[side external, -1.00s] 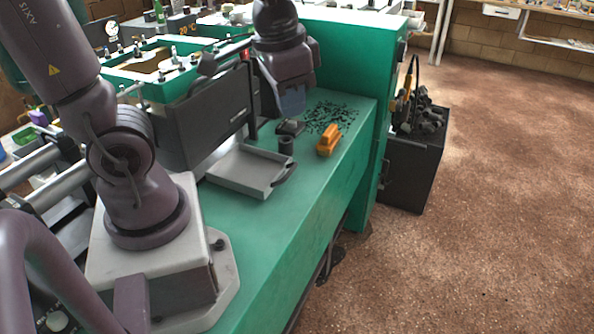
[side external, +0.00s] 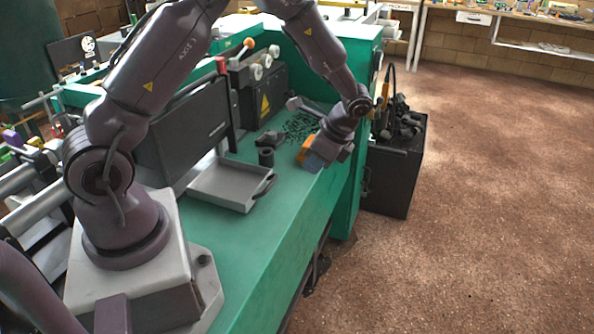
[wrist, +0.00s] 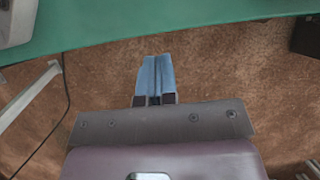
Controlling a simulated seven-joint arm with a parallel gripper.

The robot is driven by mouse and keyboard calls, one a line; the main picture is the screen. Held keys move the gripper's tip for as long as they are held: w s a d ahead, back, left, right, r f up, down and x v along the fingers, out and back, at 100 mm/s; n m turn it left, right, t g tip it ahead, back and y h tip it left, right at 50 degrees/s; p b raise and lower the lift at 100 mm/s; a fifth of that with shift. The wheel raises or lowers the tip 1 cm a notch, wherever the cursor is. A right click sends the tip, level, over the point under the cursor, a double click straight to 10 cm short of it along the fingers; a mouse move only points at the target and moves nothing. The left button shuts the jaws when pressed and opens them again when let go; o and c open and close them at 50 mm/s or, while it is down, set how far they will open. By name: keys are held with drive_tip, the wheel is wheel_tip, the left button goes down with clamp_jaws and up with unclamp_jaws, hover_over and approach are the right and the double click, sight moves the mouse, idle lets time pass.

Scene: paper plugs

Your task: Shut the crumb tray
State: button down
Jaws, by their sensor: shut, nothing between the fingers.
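The crumb tray (side external: 228,187) is a grey shallow tray with a dark handle (side external: 264,186) on its right side. In the side external view it is pulled out from under the dark machine housing (side external: 183,125) and lies over the green bench. My gripper (side external: 313,162) is to the right of the tray, above the bench's front edge, apart from the handle. In the wrist view its blue fingertips (wrist: 154,66) are together with nothing between them, and the floor shows beyond them. The tray does not show clearly in the wrist view.
An orange object (side external: 305,148) sits beside my gripper, partly hidden by it. Dark scattered bits (side external: 300,126) lie farther back on the green bench (side external: 245,235). A black bin (side external: 392,170) stands on the floor to the right.

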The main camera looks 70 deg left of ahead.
drive_tip(key=x, duration=0.8)
drive_tip(key=shift+s+a+f, duration=0.1)
drive_tip(key=shift+s+f, duration=0.15)
drive_tip(key=shift+f, duration=0.05)
drive_tip(key=shift+s+a+r, duration=0.1)
drive_tip(key=shift+s+a, duration=0.7)
drive_tip(key=shift+a, duration=0.1)
drive_tip(key=shift+s+a+r, duration=0.15)
drive_tip(key=shift+s+a, duration=0.4)
drive_tip(key=shift+s, duration=0.05)
hover_over(238, 190)
